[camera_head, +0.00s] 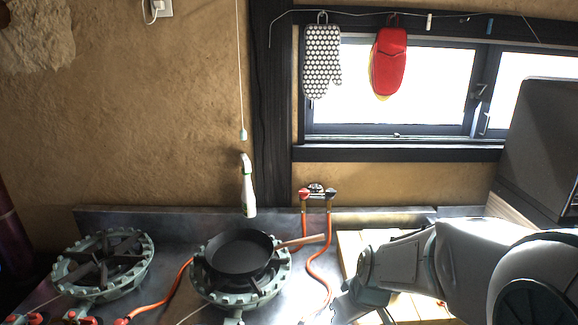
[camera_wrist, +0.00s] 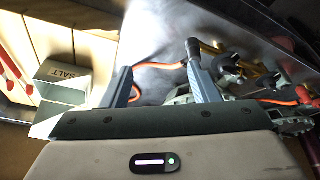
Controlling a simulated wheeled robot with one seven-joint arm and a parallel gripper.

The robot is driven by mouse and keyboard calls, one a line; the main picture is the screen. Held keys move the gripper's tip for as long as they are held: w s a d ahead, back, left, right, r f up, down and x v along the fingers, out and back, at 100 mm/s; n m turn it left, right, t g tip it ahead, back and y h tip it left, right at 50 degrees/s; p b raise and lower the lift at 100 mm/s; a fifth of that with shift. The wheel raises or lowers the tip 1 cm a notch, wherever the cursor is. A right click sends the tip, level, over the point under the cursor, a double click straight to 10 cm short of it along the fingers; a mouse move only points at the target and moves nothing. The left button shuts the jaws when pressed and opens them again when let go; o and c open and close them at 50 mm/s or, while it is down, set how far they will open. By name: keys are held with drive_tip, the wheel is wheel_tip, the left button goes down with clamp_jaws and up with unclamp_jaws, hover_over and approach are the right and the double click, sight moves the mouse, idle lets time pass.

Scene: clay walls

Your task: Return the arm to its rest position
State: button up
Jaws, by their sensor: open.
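My gripper (camera_wrist: 160,58) is open in the wrist view, with its two fingers apart and nothing between them. In the head view my gripper (camera_head: 357,303) is at the lower right, over the left part of a pale wooden board (camera_head: 408,308). My arm comes in from the right edge, partly covering the board. The fingertips are hard to make out there.
A black pan (camera_head: 240,255) sits on the right burner (camera_head: 222,292), its wooden handle pointing right. An empty burner (camera_head: 100,265) stands at the left. Orange hoses cross the metal counter. The wrist view shows a box marked SALT (camera_wrist: 62,78) beside the gripper.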

drive_tip(key=s+d+r+m+b, duration=0.1)
drive_tip(key=s+r+m, duration=0.1)
drive_tip(key=s, duration=0.4)
drive_tip(key=s+d+r+m+h+b, duration=0.1)
drive_tip(key=s+r+m, duration=0.1)
drive_tip(key=s, duration=0.4)
drive_tip(key=shift+s+r+m+g, duration=0.25)
drive_tip(key=shift+s+m+g, duration=0.15)
drive_tip(key=shift+m, duration=0.4)
drive_tip(key=shift+w, duration=0.1)
